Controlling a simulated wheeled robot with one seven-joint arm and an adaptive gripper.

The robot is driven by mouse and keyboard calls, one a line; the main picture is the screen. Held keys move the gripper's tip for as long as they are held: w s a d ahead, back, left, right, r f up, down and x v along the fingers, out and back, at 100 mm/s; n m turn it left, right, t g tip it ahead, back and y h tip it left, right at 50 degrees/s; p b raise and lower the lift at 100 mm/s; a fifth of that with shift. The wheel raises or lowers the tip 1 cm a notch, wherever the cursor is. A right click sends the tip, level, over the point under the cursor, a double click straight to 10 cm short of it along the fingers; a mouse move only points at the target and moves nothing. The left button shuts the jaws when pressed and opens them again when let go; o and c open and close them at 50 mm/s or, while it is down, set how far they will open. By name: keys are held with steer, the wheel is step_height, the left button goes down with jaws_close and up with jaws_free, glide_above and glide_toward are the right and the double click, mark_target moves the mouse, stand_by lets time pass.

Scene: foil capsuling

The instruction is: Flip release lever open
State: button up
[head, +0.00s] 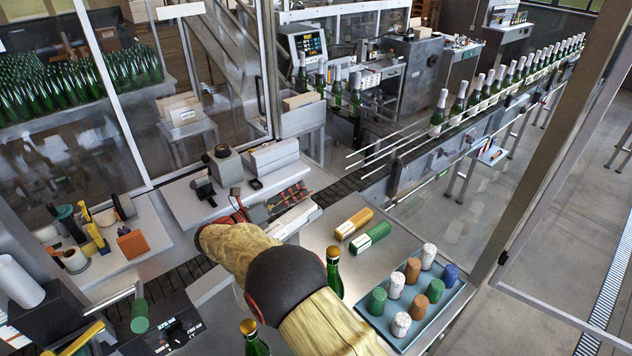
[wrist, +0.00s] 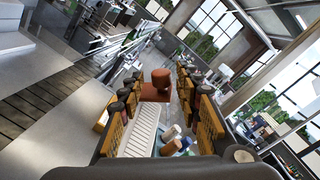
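No lever is clearly labelled as the release lever. A lever with a green cylindrical grip (head: 139,315) on a metal rod stands at the lower left of the head view. A yellow bar-like handle (head: 82,338) lies left of it, cut by the frame edge. My gripper (head: 292,197) is far up and right of both, over the table near white boxes. In the wrist view its two yellow-and-black fingers (wrist: 162,112) are spread apart. A reddish-brown block (wrist: 155,86) and a white ridged strip (wrist: 143,132) show between them; contact cannot be told. Neither lever is identifiable there.
A blue tray (head: 421,335) of coloured capsule stacks sits right of my arm. Green bottles (head: 334,272) stand close beside my arm. A left side table (head: 150,232) holds tools and tape. A conveyor carries bottles (head: 458,103) at the back right. Glass panels and posts surround the area.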

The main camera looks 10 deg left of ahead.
steer(key=p+x, duration=0.1)
steer(key=x, duration=0.6)
steer(key=shift+w+d+p, duration=0.25)
steer(key=shift+d+p, duration=0.05)
steer(key=shift+p, duration=0.05)
steer(key=shift+s, duration=0.1)
jaws_close()
stand_by(0.4)
